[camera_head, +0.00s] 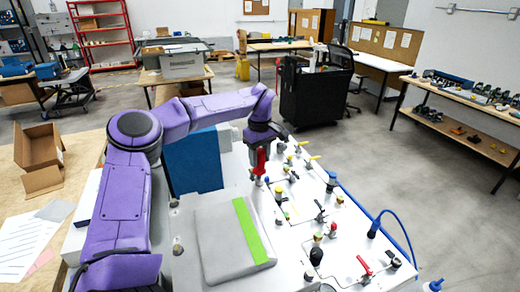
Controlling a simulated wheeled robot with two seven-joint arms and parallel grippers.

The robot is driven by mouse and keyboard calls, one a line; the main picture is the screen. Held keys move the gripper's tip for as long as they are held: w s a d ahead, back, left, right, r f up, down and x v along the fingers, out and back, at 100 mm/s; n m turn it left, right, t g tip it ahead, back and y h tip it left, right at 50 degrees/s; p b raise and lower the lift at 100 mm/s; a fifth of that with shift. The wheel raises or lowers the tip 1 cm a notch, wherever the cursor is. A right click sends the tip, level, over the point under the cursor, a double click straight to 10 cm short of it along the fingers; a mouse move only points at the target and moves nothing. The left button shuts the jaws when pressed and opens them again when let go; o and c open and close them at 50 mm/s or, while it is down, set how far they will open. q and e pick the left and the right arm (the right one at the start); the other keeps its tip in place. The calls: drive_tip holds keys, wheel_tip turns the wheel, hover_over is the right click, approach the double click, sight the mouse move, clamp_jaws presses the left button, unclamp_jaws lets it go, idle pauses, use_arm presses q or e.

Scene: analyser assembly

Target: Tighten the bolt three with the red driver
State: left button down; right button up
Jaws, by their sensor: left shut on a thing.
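My left gripper (264,143) is at the end of the purple arm that comes in from the left. It is shut on the red driver (260,163), which points down over the far left part of the white analyser panel (290,237). The driver's tip is close to the panel, and I cannot tell whether it touches a bolt. Bolt three cannot be told apart from the small fittings at this size. My right gripper is not in view.
Several valves and knobs stand on the panel, including a red-handled valve (364,265) and a blue hose (402,235). A grey block with a green strip (254,232) lies left of them. A blue box (195,163) stands behind. An open cardboard box (40,152) is at left.

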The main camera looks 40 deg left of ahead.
use_arm(q)
drive_tip(key=shift+r+m+p, duration=0.25)
drive_tip(key=shift+m+p, duration=0.05)
drive_tip(key=shift+p, duration=0.1)
drive_tip(key=shift+m+p, duration=0.4)
drive_tip(key=shift+m, duration=0.4)
drive_tip(key=shift+f+m+b, duration=0.3)
drive_tip(key=shift+m+b, duration=0.05)
drive_tip(key=shift+m, duration=0.75)
drive_tip(key=m, duration=0.3)
drive_tip(key=shift+s, duration=0.1)
drive_tip(key=c, duration=0.7)
unclamp_jaws()
drive_tip(key=shift+c, duration=0.2)
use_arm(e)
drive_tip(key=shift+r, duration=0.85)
